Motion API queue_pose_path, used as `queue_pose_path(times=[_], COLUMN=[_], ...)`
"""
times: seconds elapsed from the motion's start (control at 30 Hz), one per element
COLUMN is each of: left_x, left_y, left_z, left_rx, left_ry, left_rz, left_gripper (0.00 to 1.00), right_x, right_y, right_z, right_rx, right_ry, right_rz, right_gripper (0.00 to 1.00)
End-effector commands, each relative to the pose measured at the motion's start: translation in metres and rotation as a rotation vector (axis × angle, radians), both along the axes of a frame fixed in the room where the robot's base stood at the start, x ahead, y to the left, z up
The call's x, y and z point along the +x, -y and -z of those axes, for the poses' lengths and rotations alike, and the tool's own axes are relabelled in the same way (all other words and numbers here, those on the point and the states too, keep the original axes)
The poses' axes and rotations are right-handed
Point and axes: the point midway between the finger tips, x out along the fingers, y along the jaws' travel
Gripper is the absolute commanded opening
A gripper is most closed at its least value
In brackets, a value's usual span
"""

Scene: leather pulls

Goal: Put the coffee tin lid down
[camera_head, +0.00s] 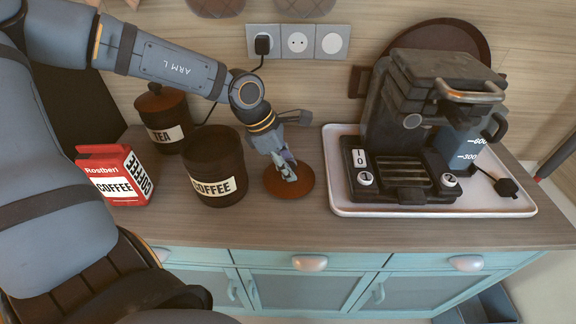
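The coffee tin lid (304,187) is a round brown disc, level, at the countertop between the coffee tin and the white tray. I cannot tell whether it rests fully on the counter or hangs just above it. My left gripper (288,174) points down at the middle of the lid, its fingertips close together where the knob would be; the fingers hide the knob. The dark coffee tin (213,163) stands upright and open, with a COFFEE label, left of the lid. My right gripper is out of view.
A lidded tea tin (167,134) and a red coffee packet (113,185) stand at the left. A coffee machine (418,110) stands on the white tray (346,207) to the right. Wall sockets (298,42) are behind. The counter's front strip (270,228) is clear.

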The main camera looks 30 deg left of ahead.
Motion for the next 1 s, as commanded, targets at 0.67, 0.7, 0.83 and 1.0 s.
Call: queue_pose_path(times=[0.67, 0.7, 0.83, 1.0], left_x=[-0.007, -0.010, -0.014, -0.015], left_y=[-0.009, -0.011, -0.018, -0.022], left_z=[-0.041, -0.052, -0.075, -0.083], left_rx=[-0.010, -0.013, -0.006, -0.004], left_ry=[0.009, 0.006, -0.002, -0.007], left_rz=[0.000, 0.001, 0.002, 0.007], left_gripper=[0.52, 0.52, 0.52, 0.52], right_x=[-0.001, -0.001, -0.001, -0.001], right_y=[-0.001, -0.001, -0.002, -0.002], right_z=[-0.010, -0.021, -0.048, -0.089], right_rx=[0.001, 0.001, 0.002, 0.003], right_ry=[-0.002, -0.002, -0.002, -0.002], right_rz=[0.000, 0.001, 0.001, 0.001], right_gripper=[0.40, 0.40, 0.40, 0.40])
